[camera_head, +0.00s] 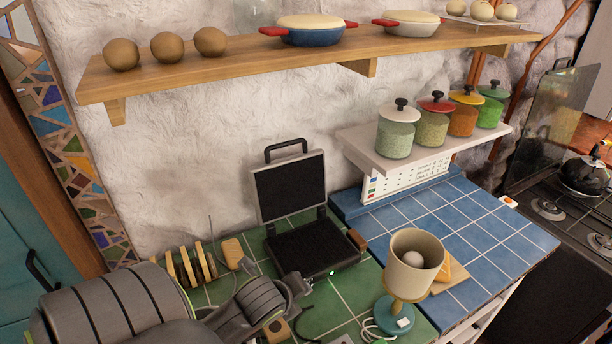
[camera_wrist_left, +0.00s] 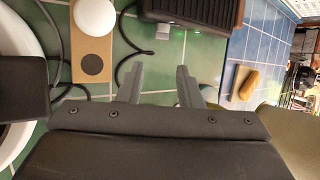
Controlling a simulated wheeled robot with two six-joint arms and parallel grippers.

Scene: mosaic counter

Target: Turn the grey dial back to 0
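The black grill press (camera_head: 315,245) stands open on green tiles, its lid up and a green light lit at its front edge. In the left wrist view the grill's front (camera_wrist_left: 190,10) is at the top. A small pale grey knob, seemingly the grey dial (camera_wrist_left: 163,31), sticks out there beside the green light; its setting is unreadable. My left gripper (camera_wrist_left: 158,82) is open and empty, its fingertips short of the dial and apart from it. In the head view the left gripper (camera_head: 298,287) is just in front of the grill and seems to hide the dial. My right gripper is out of view.
A lamp with a beige shade (camera_head: 417,248) stands right of the grill, close to a wooden board (camera_head: 452,282). Upright slices (camera_head: 190,268) stand left of it. A wooden block (camera_wrist_left: 92,55) and dark cables lie near the gripper. A shelf (camera_head: 230,75) runs above.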

